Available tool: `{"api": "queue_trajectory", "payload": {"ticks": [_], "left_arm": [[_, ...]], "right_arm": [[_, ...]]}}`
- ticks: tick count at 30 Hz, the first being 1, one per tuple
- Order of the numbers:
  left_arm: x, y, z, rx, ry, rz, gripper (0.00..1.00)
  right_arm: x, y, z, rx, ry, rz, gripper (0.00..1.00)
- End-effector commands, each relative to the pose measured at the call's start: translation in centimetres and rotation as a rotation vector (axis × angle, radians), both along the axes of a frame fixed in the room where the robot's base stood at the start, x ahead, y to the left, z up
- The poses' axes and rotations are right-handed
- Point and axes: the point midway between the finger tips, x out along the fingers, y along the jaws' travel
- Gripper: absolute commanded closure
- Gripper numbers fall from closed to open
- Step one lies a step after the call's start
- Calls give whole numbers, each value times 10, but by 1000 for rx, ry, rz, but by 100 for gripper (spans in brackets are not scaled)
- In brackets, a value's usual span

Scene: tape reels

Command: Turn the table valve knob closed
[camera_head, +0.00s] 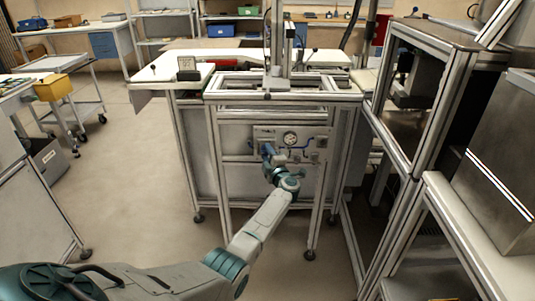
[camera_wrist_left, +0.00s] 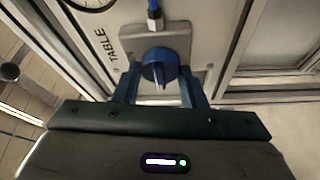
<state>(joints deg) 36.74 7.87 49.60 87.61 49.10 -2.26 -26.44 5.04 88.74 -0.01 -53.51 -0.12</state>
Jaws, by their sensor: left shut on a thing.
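The table valve knob (camera_wrist_left: 160,66) is a round blue knob in the left wrist view, on a grey plate (camera_wrist_left: 136,41) beside the printed word TABLE. A pale grip bar or pointer shows at its lower front. My left gripper (camera_wrist_left: 158,84) has one finger on each side of the knob and is shut on it. In the head view my left gripper (camera_head: 268,152) reaches the panel (camera_head: 262,132) on the front of the metal-framed table and hides most of the knob. My right gripper is in neither view.
A round gauge (camera_head: 290,138) and blue tubing sit right of the knob on the panel. The table's metal legs (camera_head: 217,185) stand either side. A tall framed machine (camera_head: 440,110) stands close on the right. Open floor (camera_head: 130,190) lies to the left, with a cart (camera_head: 75,105) beyond.

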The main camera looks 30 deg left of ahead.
Motion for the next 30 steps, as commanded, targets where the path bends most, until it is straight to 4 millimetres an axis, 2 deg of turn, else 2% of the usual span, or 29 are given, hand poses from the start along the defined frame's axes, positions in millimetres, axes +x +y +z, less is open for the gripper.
{"api": "queue_trajectory", "payload": {"ticks": [15, 16, 19, 30], "left_arm": [[0, -1, -1, -17, -8, -1, 85], [0, -1, -1, -16, -8, -1, 59], [0, 0, -1, -16, -8, -1, 41], [-4, -5, -1, -15, -9, -1, 41]], "right_arm": [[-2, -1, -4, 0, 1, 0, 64], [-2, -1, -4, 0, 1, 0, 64], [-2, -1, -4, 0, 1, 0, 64], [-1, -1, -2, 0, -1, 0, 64]]}}
